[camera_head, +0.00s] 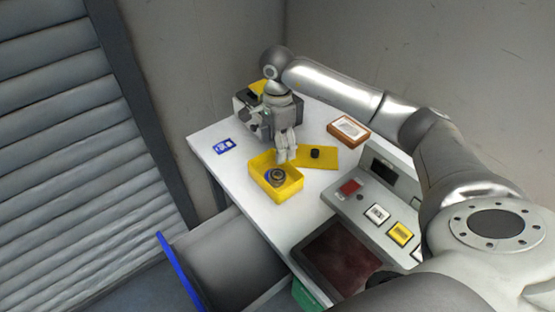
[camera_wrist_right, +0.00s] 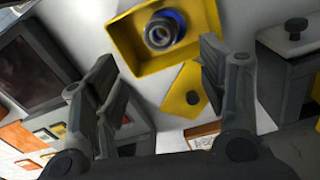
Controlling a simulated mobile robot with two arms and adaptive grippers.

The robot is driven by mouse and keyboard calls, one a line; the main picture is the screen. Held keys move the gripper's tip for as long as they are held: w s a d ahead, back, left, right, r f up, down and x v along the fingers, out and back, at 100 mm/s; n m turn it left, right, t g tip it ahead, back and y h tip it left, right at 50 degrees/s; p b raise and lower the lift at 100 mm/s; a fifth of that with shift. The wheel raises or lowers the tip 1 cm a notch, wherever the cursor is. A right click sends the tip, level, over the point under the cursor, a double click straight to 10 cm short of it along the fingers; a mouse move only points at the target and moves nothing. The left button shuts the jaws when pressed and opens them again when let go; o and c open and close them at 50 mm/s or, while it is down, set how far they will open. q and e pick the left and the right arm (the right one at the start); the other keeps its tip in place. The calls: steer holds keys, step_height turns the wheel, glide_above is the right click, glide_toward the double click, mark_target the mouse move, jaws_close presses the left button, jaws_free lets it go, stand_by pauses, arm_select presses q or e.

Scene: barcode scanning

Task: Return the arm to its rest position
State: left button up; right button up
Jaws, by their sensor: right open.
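My right arm comes in from the right, and its gripper (camera_head: 286,152) points down just above the far edge of an open yellow bin (camera_head: 262,185). In the right wrist view the gripper (camera_wrist_right: 160,60) has its two fingers wide apart with nothing between them. A round grey and blue part (camera_head: 277,176) lies inside the bin; it also shows in the wrist view (camera_wrist_right: 162,32), beyond the fingertips. A yellow plate (camera_head: 325,161) with a small black knob (camera_head: 315,153) lies beside the bin. My left gripper is not in view.
A control panel (camera_head: 350,200) with a dark screen (camera_head: 340,260) stands at the front right. Walls close in behind.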

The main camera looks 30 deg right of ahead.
steer(key=shift+r, duration=1)
